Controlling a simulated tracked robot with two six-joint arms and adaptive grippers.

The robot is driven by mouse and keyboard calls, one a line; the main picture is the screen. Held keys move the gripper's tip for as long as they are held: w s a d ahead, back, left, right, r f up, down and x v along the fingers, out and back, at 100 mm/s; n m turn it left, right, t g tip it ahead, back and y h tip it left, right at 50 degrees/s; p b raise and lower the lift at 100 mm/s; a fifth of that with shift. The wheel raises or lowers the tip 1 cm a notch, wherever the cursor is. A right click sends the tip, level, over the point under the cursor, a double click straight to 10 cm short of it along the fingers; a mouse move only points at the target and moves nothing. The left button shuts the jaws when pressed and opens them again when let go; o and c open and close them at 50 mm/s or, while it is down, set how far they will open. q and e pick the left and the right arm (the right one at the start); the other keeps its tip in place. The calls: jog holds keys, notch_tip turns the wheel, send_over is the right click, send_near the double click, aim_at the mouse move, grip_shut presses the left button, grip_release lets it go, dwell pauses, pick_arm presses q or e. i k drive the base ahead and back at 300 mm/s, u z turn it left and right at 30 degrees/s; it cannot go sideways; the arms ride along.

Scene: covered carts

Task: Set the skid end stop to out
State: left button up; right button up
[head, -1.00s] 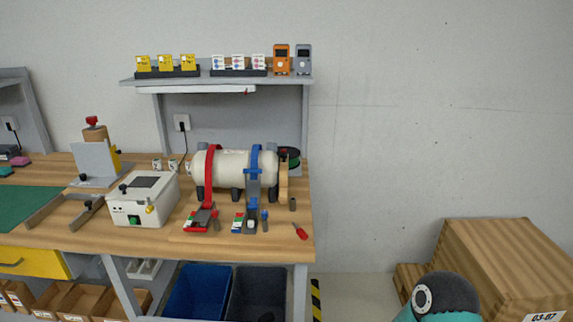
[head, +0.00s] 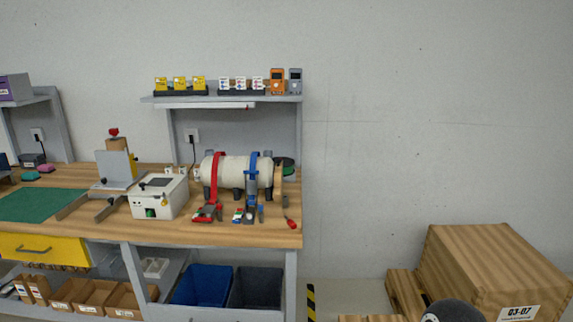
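A cream tank (head: 233,170) lies on the workbench (head: 210,234), with a red strap (head: 216,176) and a blue strap (head: 252,177) around it. A wooden upright piece (head: 277,184) stands at the tank's right end. I cannot make out which part is the skid end stop or how it is set. A red-handled tool (head: 290,223) lies in front of the tank's right end. Neither of my grippers is in view; only a dark rounded part of my own arm shows at the bottom right.
A white box (head: 160,197) and a grey stop fixture (head: 116,168) stand left of the tank. Blue (head: 203,285) and dark grey (head: 256,288) bins sit under the bench. A wooden crate (head: 490,265) stands on the right.

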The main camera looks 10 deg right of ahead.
aim_at(278, 174)
jog(key=u, duration=0.25)
jog(key=i, duration=1.15)
jog(key=z, duration=0.25)
